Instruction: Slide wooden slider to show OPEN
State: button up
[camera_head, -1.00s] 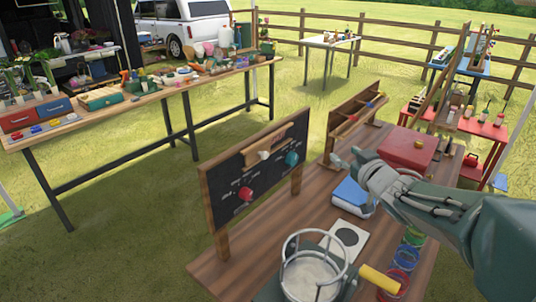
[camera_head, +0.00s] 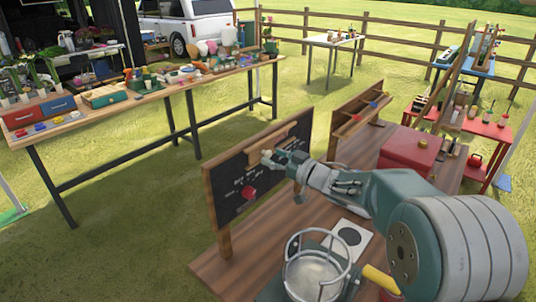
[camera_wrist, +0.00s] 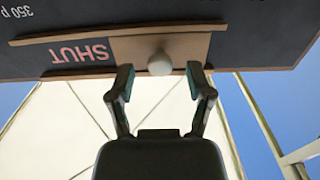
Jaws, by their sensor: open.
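The wooden slider (camera_wrist: 135,47) sits in a wooden track (camera_wrist: 50,37) on the blackboard (camera_wrist: 250,35). Its round pale knob (camera_wrist: 160,64) sticks out. The red word SHUT (camera_wrist: 80,52) shows upside down beside the slider in the wrist view. My gripper (camera_wrist: 159,74) is open, its two fingers on either side of the knob with gaps, not closed on it.
A red box (camera_head: 410,149) and a wooden rack (camera_head: 357,112) are to the right and behind.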

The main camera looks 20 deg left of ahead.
aim_at(283, 136)
jog(key=shift+x, duration=1.1)
jog(key=shift+c, duration=0.4)
grip_shut()
jog(key=w+d, duration=0.1)
jog(key=w, duration=0.2)
jog(key=w+d, duration=0.1)
jog(key=w, duration=0.2)
jog(key=w+d, duration=0.1)
jog(key=w, duration=0.2)
jog(key=shift+w+d+r, duration=0.15)
jog(key=shift+w+d, duration=0.1)
jog(key=shift+c, duration=0.2)
grip_release()
jog(key=shift+o, duration=0.6)
jog(key=shift+w+a, duration=0.15)
